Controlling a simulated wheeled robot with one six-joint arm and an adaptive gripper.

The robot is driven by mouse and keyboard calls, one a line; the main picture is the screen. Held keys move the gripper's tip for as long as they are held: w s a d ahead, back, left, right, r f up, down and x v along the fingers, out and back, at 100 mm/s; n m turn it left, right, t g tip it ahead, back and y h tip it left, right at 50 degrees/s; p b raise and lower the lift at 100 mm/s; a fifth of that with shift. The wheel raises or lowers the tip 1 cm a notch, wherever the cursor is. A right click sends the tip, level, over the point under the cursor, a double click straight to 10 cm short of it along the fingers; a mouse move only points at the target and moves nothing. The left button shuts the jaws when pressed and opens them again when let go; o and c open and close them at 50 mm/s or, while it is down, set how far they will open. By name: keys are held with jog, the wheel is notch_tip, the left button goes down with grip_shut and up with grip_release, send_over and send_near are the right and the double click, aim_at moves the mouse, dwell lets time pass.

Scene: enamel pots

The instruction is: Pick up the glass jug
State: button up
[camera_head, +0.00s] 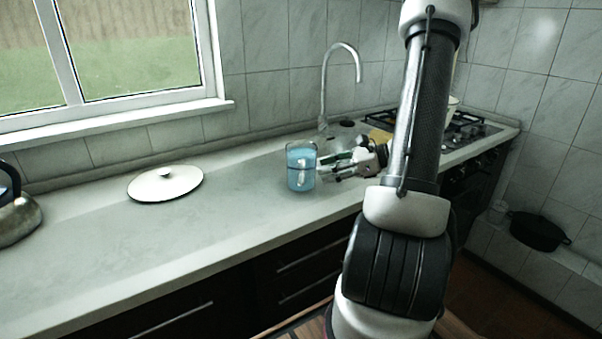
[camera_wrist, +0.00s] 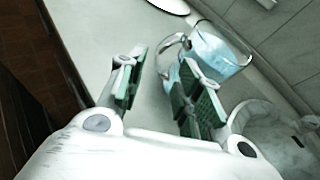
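The glass jug (camera_head: 301,168) stands upright on the worktop, clear with a bluish tint and a handle on its front side. In the wrist view the jug (camera_wrist: 222,50) is at the upper right, just beyond the fingertips, with its handle (camera_wrist: 168,52) between and ahead of the fingers. My gripper (camera_head: 328,168) is to the right of the jug in the head view, close to its handle. In the wrist view my gripper (camera_wrist: 160,80) is open, with green pads apart and nothing between them. Whether a finger touches the jug cannot be told.
A white lid (camera_head: 166,184) lies on the worktop (camera_head: 90,250) to the left. A kettle (camera_head: 18,215) stands at the far left. A tap (camera_head: 341,80) rises behind the jug, and a stove (camera_head: 468,128) is at the right. The worktop between lid and jug is clear.

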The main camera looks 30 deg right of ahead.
aim_at(301, 170)
jog(key=x, duration=0.7)
jog(key=shift+s+d+f, duration=0.1)
jog(key=shift+f, duration=0.15)
grip_shut()
